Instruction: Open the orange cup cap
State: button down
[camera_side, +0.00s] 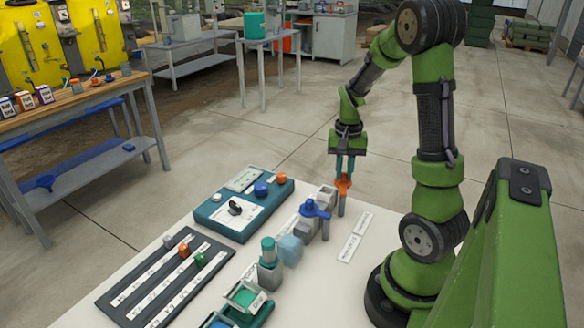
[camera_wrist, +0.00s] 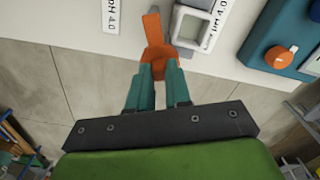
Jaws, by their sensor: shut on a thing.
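The orange cup cap (camera_side: 343,185) sits on top of a slim grey post-like cup (camera_side: 341,205) near the table's far edge. In the wrist view the orange cap (camera_wrist: 153,30) shows a flat arm reaching away from a rounded part. My gripper (camera_side: 344,173) points straight down from above, with its teal fingers on the cap. In the wrist view my gripper (camera_wrist: 158,70) has its two fingertips closed on the rounded part. The fingers hide part of the cap, and I cannot tell whether it has turned or lifted.
A blue cap (camera_side: 312,209) on a similar post stands close by, beside grey blocks (camera_side: 326,196). A teal panel (camera_side: 225,219) with blue and orange knobs lies to the left. White label strips (camera_side: 355,237) lie at the right. A dark slotted board (camera_side: 150,282) is nearer.

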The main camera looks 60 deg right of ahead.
aim_at(351, 183)
jog(key=m, duration=0.1)
jog(key=s+m, duration=0.1)
jog(key=m, duration=0.1)
jog(key=s+m, duration=0.1)
jog(key=m, duration=0.1)
jog(key=shift+d, duration=0.2)
jog(key=shift+s+m, duration=0.1)
jog(key=shift+m, duration=0.2)
jog(key=c, duration=1)
grip_release()
jog(key=shift+c, duration=0.2)
notch_tip(351, 183, up, 17)
